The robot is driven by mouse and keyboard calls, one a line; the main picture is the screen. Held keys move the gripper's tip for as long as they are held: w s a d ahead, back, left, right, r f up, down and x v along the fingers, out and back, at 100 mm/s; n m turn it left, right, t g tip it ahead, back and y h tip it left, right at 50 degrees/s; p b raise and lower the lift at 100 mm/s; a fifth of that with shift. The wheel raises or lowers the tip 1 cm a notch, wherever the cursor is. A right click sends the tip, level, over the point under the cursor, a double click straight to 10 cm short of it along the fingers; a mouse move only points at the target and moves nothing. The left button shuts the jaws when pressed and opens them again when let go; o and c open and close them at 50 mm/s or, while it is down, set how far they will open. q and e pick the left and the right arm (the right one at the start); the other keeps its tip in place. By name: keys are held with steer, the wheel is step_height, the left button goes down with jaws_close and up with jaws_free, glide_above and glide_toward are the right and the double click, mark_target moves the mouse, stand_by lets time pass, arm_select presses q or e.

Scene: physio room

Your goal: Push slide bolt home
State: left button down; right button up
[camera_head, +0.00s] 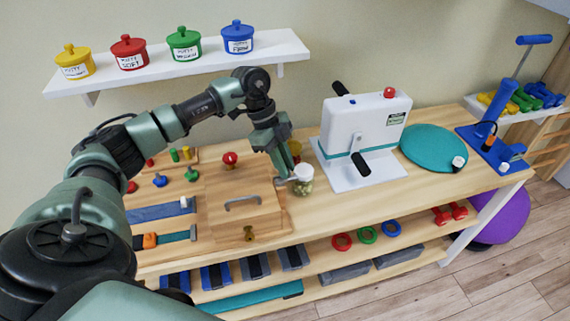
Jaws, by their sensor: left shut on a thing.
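A wooden board box (215,200) with a grey handle and a red knob stands on the bench. My left gripper (287,178) reaches down at its right side, beside a small jar with a white lid (303,173). The gripper is shut on a small grey metal part at the box's right edge, which looks like the slide bolt (282,182). The fingers hide most of it, so how far the bolt is in cannot be told. The gripper looks very close to the jar; whether they touch is unclear. My right gripper is out of view.
A white machine with a black crank (364,132) stands to the right, with a teal disc (432,148) beyond it. Coloured pegs and knobs (160,180) and blue straps (152,214) lie left of the box. A shelf with several putty pots (180,66) hangs above.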

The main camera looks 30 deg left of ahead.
mark_target(279, 181)
arm_select(q)
steer(key=shift+r, duration=0.1)
stand_by(0.7)
steer(key=shift+s+a+p, duration=0.3)
steer(key=shift+s+a, duration=0.75)
steer(key=shift+s, duration=0.1)
steer(key=c, duration=1.3)
jaws_free()
steer(key=shift+c, duration=0.2)
steer(key=shift+s, duration=0.15)
